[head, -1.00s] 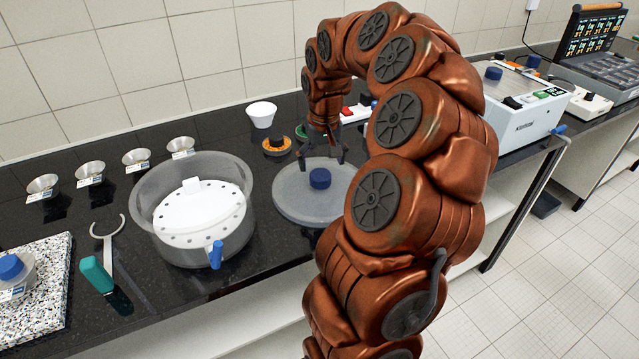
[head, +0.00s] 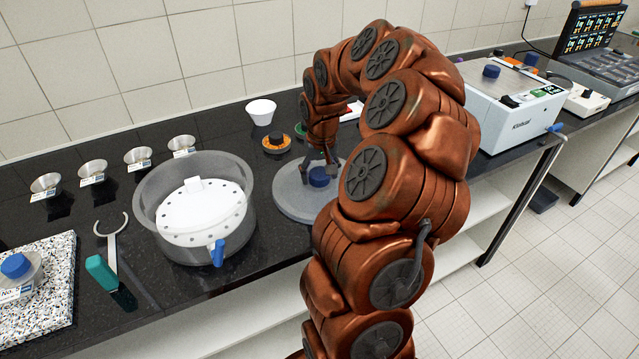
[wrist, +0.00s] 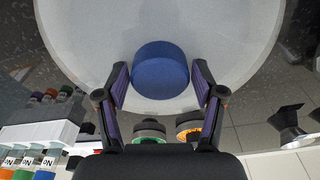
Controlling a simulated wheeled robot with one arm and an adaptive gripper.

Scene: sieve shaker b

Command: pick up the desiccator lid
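The desiccator lid is a round, translucent grey disc (head: 291,199) with a blue knob (head: 319,177) at its middle, lying on the black bench right of the desiccator bowl (head: 239,188). In the wrist view the lid (wrist: 240,35) fills the upper middle. Its blue knob (wrist: 160,70) sits between the two fingers of my gripper (wrist: 160,88). The gripper is open, with a small gap on each side of the knob. In the head view my gripper (head: 319,172) is low over the lid, and my arm hides the lid's right side.
The bowl holds a white perforated plate (head: 200,212) and has a blue tap (head: 217,253). A green-handled tool (head: 102,272) and several small metal cups (head: 93,170) are at left. A white cup (head: 261,111) and an orange-black round item (head: 276,143) stand behind the lid.

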